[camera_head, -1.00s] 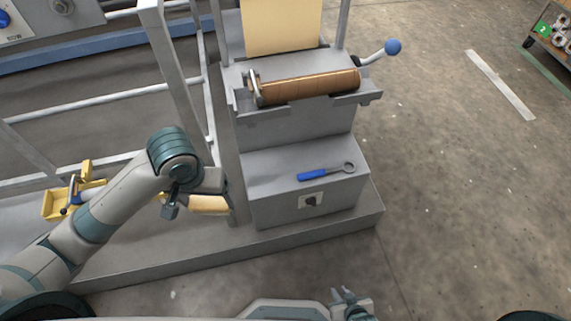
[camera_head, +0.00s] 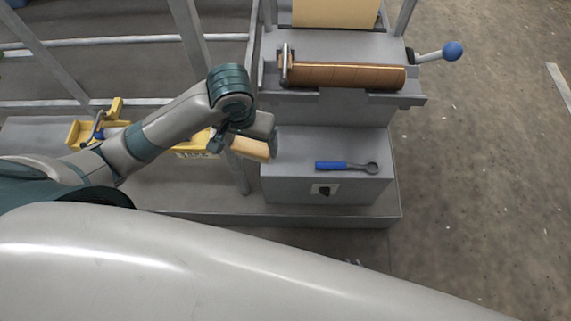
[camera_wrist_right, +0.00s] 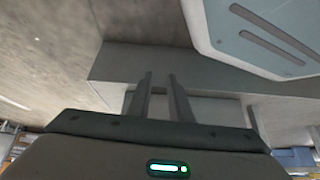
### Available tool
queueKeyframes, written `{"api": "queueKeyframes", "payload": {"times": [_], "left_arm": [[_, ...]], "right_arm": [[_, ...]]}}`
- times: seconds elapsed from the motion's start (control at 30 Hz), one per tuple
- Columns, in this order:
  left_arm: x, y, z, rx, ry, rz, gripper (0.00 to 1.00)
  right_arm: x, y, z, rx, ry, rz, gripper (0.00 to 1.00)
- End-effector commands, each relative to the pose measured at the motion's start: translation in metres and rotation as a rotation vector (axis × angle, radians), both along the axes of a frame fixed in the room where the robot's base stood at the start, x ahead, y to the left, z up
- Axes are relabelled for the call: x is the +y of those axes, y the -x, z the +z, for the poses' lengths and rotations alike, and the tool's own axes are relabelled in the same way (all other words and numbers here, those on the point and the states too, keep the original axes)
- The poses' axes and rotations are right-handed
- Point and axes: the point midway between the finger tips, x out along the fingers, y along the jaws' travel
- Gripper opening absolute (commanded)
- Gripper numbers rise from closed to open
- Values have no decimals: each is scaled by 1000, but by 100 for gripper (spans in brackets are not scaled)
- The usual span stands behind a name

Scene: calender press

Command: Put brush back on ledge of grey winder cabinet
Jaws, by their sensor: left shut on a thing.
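My left gripper (camera_head: 226,143) is at the left side of the grey winder cabinet (camera_head: 292,186). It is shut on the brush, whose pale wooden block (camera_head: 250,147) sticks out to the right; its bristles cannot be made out. The brush is held beside the left end of the cabinet's ledge (camera_head: 300,142); whether it touches cannot be told. My right gripper (camera_wrist_right: 160,78) shows in the right wrist view with its two fingers apart and nothing between them.
A wrench with a blue handle (camera_head: 338,166) lies on the ledge. A brown roll (camera_head: 350,76) sits above, with a blue-knobbed lever (camera_head: 452,51) at right. A yellow tray (camera_head: 84,132) and grey railing posts (camera_head: 200,50) are at left. The ledge's left part is bare.

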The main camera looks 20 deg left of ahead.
Motion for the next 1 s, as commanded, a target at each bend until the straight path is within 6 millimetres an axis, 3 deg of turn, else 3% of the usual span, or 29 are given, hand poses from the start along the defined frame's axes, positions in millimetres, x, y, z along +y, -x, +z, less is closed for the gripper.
{"api": "queueKeyframes", "payload": {"times": [0.13, 0.27, 0.47, 0.7, 0.83, 1.0], "left_arm": [[-5, -2, -1, 3, 2, 11, 61], [-17, -7, -4, 4, 4, 40, 61], [-46, -12, -22, 11, 5, 129, 61], [-76, 5, -62, 12, 3, 241, 61], [-84, 19, -79, 8, 1, 268, 61], [-88, 28, -90, 2, 1, 280, 61]], "right_arm": [[-4, 3, 1, 12, 6, 0, 18], [-11, 21, -2, 54, 20, 1, 18], [-31, 75, -7, 179, 58, 2, 18], [-63, 164, -6, 364, 113, 2, 18], [-75, 197, -4, 429, 131, 1, 18], [-81, 216, -4, 468, 142, 0, 18]]}}
